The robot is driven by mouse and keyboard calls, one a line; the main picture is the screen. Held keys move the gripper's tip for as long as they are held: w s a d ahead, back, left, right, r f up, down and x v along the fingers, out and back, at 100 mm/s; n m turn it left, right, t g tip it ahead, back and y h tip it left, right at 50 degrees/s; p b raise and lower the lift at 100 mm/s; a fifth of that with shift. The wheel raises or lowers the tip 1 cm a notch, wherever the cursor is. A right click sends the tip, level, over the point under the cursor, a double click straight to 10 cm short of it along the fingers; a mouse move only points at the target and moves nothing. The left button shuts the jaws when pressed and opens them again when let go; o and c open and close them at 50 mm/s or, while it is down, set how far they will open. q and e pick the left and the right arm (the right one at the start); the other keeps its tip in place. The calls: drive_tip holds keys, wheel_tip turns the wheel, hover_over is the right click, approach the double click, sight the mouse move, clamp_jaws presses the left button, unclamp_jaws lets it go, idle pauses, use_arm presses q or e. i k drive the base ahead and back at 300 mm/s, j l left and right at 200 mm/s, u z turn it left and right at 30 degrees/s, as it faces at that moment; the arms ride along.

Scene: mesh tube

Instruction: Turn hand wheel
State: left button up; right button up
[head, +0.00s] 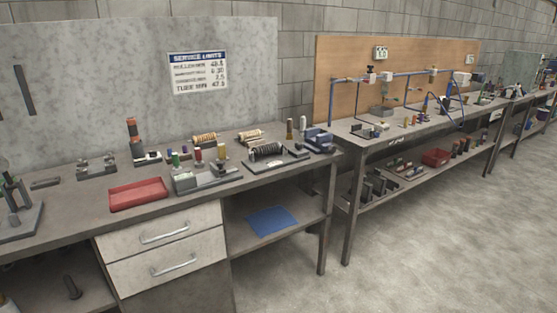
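I cannot pick out a hand wheel for certain. Blue pipework (400,75) stands on the second bench in front of a brown board. A small red-topped fitting (371,70) sits on its upper run at the left. Other small fittings along the pipe are too small to tell apart. Neither of my grippers shows in the head view.
The near workbench (75,195) holds a red tray (138,194), several small parts and coils. Two drawers (165,235) are below, with a blue sheet (271,221) on the shelf. A red bin (437,157) sits under the second bench (350,148). Open floor (420,250) lies at right.

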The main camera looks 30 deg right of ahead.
sight(298, 145)
drive_tip(key=i+l+z, duration=0.2)
drive_tip(key=i+l, duration=0.25)
drive_tip(key=i+l+z, duration=0.15)
drive_tip(key=i+l, duration=0.25)
drive_tip(key=i, duration=0.25)
